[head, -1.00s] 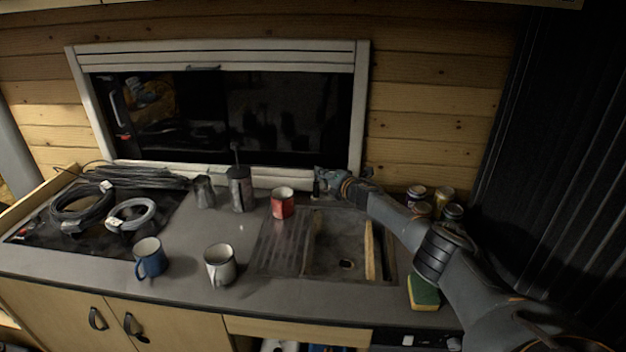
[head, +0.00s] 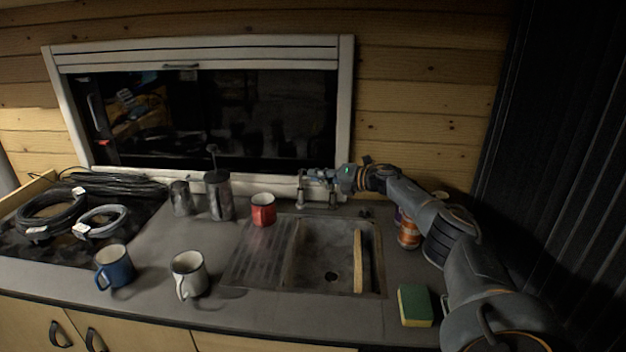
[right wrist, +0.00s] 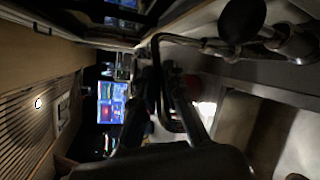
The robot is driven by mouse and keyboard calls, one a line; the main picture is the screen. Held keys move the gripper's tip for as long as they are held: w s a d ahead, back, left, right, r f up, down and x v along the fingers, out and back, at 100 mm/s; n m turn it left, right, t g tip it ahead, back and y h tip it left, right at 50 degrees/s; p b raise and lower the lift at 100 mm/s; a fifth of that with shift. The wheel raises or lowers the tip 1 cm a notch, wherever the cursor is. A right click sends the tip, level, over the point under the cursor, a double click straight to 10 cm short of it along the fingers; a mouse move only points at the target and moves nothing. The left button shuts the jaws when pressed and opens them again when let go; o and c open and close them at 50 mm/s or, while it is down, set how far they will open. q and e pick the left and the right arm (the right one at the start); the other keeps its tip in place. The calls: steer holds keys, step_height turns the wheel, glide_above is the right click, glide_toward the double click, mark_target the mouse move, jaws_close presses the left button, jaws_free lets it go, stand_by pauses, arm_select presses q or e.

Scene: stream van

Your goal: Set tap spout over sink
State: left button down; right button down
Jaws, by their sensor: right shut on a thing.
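The sink (head: 312,280) is a dark basin with a ribbed drainer on its left, set in the grey worktop. The metal tap (head: 301,197) stands at its back edge below the window. My right gripper (head: 318,176) is at the top of the tap, shut on the spout, whose small outline is partly hidden by the fingers. In the right wrist view, the tap base (right wrist: 290,44) is at upper right, and a thin dark bent tube runs from it toward my fingers (right wrist: 172,95). My left gripper is not in view.
A red mug (head: 263,210) stands left of the tap, near a metal pot (head: 219,196). A wooden board (head: 358,262) leans in the sink. A sponge (head: 415,306) and an orange can (head: 409,232) are on the right. A white mug (head: 188,275) and a blue mug (head: 114,267) stand in front.

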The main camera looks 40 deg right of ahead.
steer(key=shift+w+r, duration=0.1)
steer(key=shift+r, duration=0.1)
steer(key=c, duration=1.7)
jaws_free()
steer(key=o, duration=0.3)
steer(key=shift+w+f, duration=0.2)
steer(key=shift+f, duration=0.05)
steer(key=shift+v, duration=6)
